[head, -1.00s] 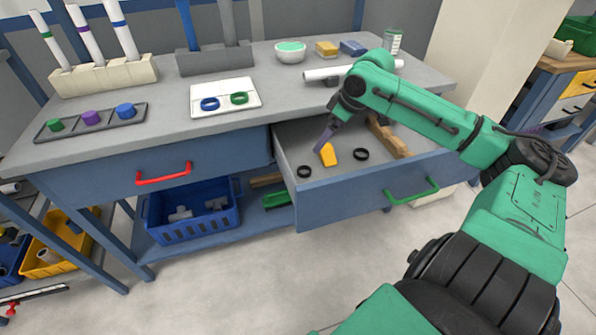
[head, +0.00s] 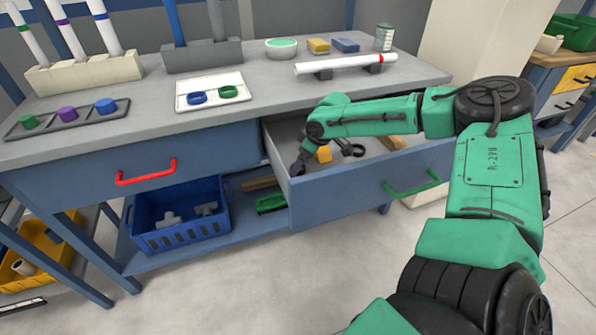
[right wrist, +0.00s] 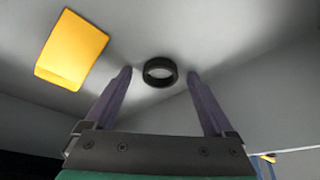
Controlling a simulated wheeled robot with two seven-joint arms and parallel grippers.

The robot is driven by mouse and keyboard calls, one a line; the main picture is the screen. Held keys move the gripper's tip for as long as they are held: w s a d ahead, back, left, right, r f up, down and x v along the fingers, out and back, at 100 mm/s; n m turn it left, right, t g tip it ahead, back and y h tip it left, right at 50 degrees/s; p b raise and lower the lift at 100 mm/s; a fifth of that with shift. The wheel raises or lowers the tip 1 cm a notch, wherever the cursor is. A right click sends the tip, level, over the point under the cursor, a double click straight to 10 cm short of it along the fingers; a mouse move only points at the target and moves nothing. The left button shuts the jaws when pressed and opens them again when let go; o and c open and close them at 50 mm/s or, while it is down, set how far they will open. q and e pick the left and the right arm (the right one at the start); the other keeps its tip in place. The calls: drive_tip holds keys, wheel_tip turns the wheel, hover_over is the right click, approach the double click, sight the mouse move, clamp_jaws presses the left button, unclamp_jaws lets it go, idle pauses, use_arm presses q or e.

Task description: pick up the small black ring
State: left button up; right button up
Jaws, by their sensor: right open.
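The small black ring (right wrist: 160,72) lies on the drawer floor in the right wrist view. My right gripper (right wrist: 159,76) is open. Its two purple-grey fingers point toward the ring, one on each side of it, with a gap on both sides. Whether the fingertips are down at the ring's height I cannot tell. In the head view the right gripper (head: 298,168) reaches into the drawer's front left corner and hides the small ring. A second black ring (head: 357,151) lies further right in the drawer. My left gripper is not in view.
The open drawer (head: 372,187) has a blue front with a green handle (head: 413,184). A white pipe (head: 345,64) rests on supports on the table above.

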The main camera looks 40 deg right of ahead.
clamp_jaws()
drive_tip(key=shift+r, duration=0.55)
use_arm(q)
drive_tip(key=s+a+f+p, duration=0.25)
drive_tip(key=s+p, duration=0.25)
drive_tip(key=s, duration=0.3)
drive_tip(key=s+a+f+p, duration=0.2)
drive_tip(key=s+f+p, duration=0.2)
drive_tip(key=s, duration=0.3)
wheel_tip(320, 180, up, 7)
drive_tip(key=p, duration=0.7)
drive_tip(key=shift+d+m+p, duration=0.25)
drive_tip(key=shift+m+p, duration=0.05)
use_arm(e)
wheel_tip(320, 180, up, 28)
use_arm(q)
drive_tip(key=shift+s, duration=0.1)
